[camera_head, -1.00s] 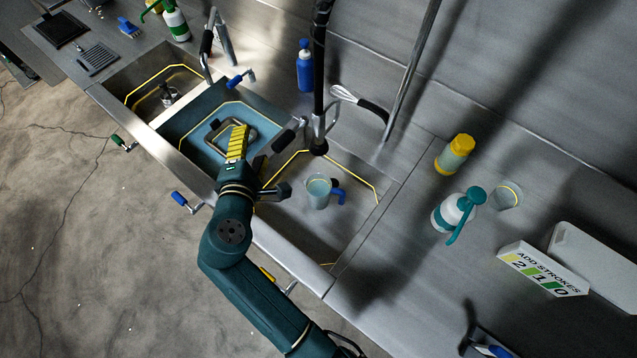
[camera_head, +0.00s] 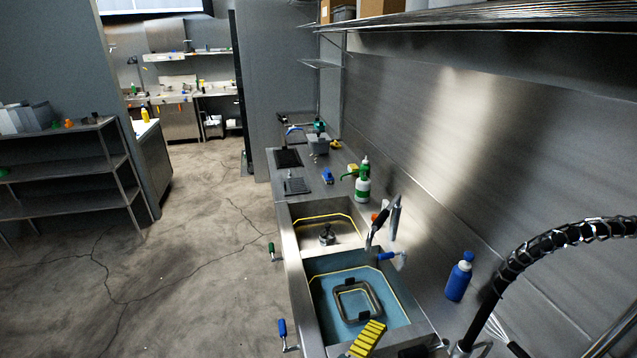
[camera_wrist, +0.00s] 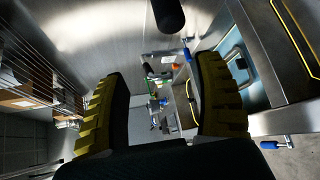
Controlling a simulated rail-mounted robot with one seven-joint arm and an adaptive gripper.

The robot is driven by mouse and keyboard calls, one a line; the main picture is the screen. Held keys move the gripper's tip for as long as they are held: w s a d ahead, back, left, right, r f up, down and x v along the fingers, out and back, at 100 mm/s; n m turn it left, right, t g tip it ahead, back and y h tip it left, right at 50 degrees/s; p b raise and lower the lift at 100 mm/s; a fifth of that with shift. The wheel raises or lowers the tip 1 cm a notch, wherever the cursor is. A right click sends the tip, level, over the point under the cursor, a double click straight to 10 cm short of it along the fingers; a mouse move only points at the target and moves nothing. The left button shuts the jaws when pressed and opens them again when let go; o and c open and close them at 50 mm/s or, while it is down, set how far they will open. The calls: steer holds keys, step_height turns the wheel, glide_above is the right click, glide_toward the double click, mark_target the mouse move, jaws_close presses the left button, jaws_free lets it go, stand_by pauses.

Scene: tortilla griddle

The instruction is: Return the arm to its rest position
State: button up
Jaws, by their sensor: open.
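My gripper (camera_wrist: 160,105) is open and empty in the wrist view, its two yellow-ribbed fingers spread wide apart. In the head view only one yellow-ribbed finger (camera_head: 368,338) shows at the bottom edge, just in front of the water-filled sink basin (camera_head: 405,293). The rest of my arm is out of the head frame. A square metal tray (camera_head: 339,302) with dark clips lies in the blue water of that basin. Between the fingers the wrist view shows the far counter with small items, which are too small to make out.
A second basin (camera_head: 345,236) with a dark drain piece (camera_head: 327,235) lies beyond. A blue bottle (camera_head: 459,279), a green-and-white spray bottle (camera_head: 362,186) and a black coiled hose (camera_head: 540,240) stand along the wall side. A shelf (camera_head: 500,38) overhangs the counter. The floor at left is open.

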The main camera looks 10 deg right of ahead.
step_height(320, 180, up, 19)
steer(key=s+m+t+y, duration=0.3)
steer(key=m+t, duration=0.2)
steer(key=m, duration=0.2)
steer(key=s+a+r+m+t+y, duration=0.3)
steer(key=s+a+r+y, duration=0.1)
steer(key=r, duration=0.3)
steer(key=s+a+r+m+t+y, duration=0.2)
steer(key=s+a+r+t+y, duration=0.15)
steer(key=r, duration=0.35)
step_height(320, 180, up, 14)
steer(key=p, duration=1.4)
steer(key=shift+a, duration=0.35)
steer(key=shift+r, duration=0.1)
